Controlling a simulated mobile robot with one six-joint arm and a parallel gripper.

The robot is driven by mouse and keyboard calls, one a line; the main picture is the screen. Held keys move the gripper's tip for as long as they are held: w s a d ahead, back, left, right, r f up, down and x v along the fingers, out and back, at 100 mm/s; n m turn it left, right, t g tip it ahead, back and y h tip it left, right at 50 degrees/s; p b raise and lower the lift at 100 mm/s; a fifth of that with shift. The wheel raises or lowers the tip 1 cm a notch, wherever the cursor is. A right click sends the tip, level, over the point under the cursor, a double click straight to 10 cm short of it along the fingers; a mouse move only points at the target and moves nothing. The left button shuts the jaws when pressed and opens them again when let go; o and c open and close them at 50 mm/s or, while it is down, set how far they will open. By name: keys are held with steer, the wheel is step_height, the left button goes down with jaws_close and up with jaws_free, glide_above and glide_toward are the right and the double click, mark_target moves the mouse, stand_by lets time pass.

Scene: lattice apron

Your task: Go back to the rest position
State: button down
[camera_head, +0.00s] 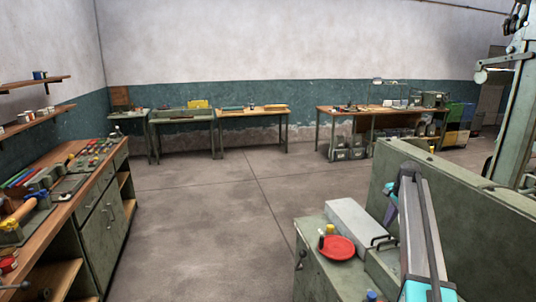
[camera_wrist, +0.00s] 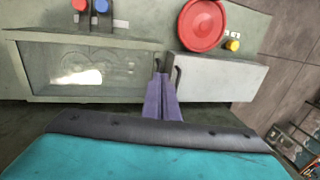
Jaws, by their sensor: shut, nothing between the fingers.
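My gripper (camera_wrist: 162,82) shows in the wrist view as two purple fingers closed together, with nothing between them. It points at the front of a green bench unit, near two dark handles. Whether the fingers touch anything is hard to tell.
A red dish (camera_head: 337,247), a yellow-capped item (camera_head: 330,229) and a grey box (camera_head: 352,220) are close by on the bench unit. A tall green panel (camera_head: 465,210) stands right of my arm. A cluttered workbench (camera_head: 105,212) is at left. The middle floor is clear.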

steer(key=s+a+f+n+g, duration=0.1)
steer(key=s+a+f+n, duration=0.3)
steer(key=s+a+f, duration=0.4)
steer(key=s+a+f+n, duration=0.3)
steer(key=s+a+f, duration=0.4)
steer(key=a+f, duration=0.35)
steer(key=s+a+f+n+g, duration=0.1)
steer(key=s+a+f+n, duration=0.25)
steer(key=s, duration=0.35)
steer(key=s+a+f+n, duration=0.2)
steer(key=s+a+f, duration=0.1)
steer(key=s+a, duration=0.3)
steer(key=s+a+f+n+g, duration=0.1)
steer(key=s+a+f+n, duration=0.25)
steer(key=s, duration=0.55)
steer(key=s+f+g+b, duration=0.2)
steer(key=s+f+b, duration=0.4)
steer(key=s+f, duration=0.7)
steer(key=s+f+g+b, duration=0.3)
steer(key=s+f+b, duration=0.4)
steer(key=s+f, duration=0.5)
step_height(320, 180, down, 7)
steer(key=shift+s+a+f+m+h+b, duration=0.1)
steer(key=shift+s+a+m+h+b, duration=0.2)
steer(key=shift+s, duration=0.1)
steer(key=shift+d, duration=0.1)
